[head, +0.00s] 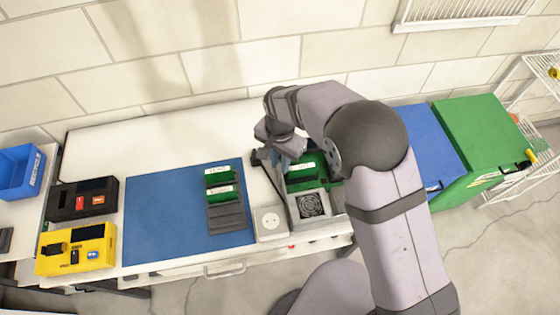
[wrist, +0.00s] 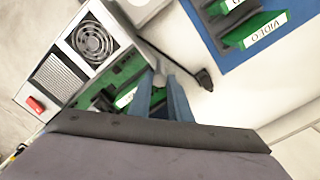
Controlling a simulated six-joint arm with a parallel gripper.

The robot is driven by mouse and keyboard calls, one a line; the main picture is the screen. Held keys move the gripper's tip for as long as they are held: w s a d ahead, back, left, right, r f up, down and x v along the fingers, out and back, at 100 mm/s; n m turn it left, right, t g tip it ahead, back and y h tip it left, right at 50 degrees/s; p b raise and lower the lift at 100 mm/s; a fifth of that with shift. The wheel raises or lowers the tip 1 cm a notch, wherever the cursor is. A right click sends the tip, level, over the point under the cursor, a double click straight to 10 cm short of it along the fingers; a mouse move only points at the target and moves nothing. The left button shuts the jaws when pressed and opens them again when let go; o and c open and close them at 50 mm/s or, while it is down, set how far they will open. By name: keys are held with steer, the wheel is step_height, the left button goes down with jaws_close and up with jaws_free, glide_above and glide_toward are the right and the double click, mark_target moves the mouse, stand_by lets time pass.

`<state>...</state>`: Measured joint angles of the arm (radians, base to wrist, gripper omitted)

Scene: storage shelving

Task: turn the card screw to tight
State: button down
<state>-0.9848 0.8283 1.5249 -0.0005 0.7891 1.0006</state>
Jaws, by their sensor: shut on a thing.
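An open grey computer case (head: 293,214) stands at the right of the bench, with a green board and cards (head: 302,172) inside; the case (wrist: 112,22) also shows in the wrist view. A green card with a white label (wrist: 124,97) sits in it beside my fingers. My gripper (wrist: 161,76) points down at the case's edge, its two blue fingers a small gap apart, shut on the card screw. The screw itself is hidden between the fingertips, so its turn cannot be seen. In the head view my gripper (head: 283,160) is partly covered by my wrist.
A black cable plug (wrist: 204,79) lies beside the case. A dark rack (head: 227,217) with green cards stands on the blue mat (head: 160,215). A white socket box (head: 270,222), yellow box (head: 75,262) and black box (head: 70,205) are around. The bench's back left is clear.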

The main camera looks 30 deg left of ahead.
steer(key=c, duration=1.6)
jaws_free()
steer(key=shift+c, duration=0.2)
steer(key=shift+r, duration=0.15)
steer(key=shift+r+b, duration=1.05)
steer(key=shift+r, duration=2.55)
